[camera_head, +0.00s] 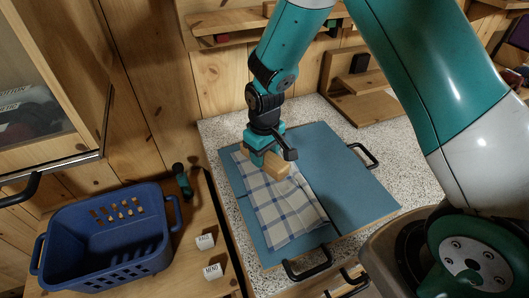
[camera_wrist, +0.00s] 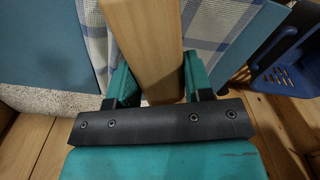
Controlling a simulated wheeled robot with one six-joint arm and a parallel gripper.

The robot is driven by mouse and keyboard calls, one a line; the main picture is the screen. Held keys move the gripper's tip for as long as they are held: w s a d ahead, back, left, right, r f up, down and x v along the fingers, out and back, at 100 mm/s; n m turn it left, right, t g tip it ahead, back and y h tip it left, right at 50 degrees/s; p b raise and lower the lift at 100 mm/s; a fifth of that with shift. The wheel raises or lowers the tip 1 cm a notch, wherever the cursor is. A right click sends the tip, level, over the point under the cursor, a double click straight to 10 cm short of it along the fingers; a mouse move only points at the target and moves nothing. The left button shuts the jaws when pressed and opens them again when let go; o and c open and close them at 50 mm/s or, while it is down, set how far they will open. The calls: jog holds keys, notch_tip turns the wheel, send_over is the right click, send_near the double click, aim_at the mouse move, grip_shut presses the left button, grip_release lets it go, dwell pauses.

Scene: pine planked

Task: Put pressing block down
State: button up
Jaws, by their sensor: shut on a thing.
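The pressing block (camera_head: 277,168) is a pale wooden bar. In the head view it is at my gripper (camera_head: 262,156), over the upper part of a blue and white checked cloth (camera_head: 284,208). In the wrist view the block (camera_wrist: 147,45) runs between the two teal fingers of my gripper (camera_wrist: 152,85), which is shut on it. The cloth also shows in the wrist view (camera_wrist: 215,22) on both sides of the block. The cloth lies flat on a blue board (camera_head: 340,175). I cannot tell whether the block touches the cloth.
A speckled counter (camera_head: 222,133) surrounds the blue board, which has black handles (camera_head: 307,264) at its edges. A blue basket (camera_head: 108,240) stands at the lower left, near two white labelled blocks (camera_head: 205,241) and a dark green-capped item (camera_head: 182,180). The board's right half is clear.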

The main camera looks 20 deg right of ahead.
jog(key=shift+s+f+b, duration=0.1)
jog(key=shift+f+b, duration=0.4)
jog(key=shift+f, duration=0.25)
grip_shut()
jog(key=o, duration=1.1)
grip_release()
jog(key=shift+o, duration=0.2)
notch_tip(320, 180, up, 13)
jog(key=b, duration=0.2)
jog(key=s+a+r+y, duration=0.1)
jog(key=s+r, duration=0.2)
jog(key=s, duration=0.4)
jog(key=s+a+r+n+y, duration=0.1)
jog(key=s+r, duration=0.3)
jog(key=s, duration=0.4)
jog(key=s+a+r+n+y, duration=0.1)
jog(key=s+a+r+y, duration=0.1)
jog(key=s, duration=0.6)
jog(key=shift+a+r, duration=0.3)
jog(key=shift+r, duration=0.5)
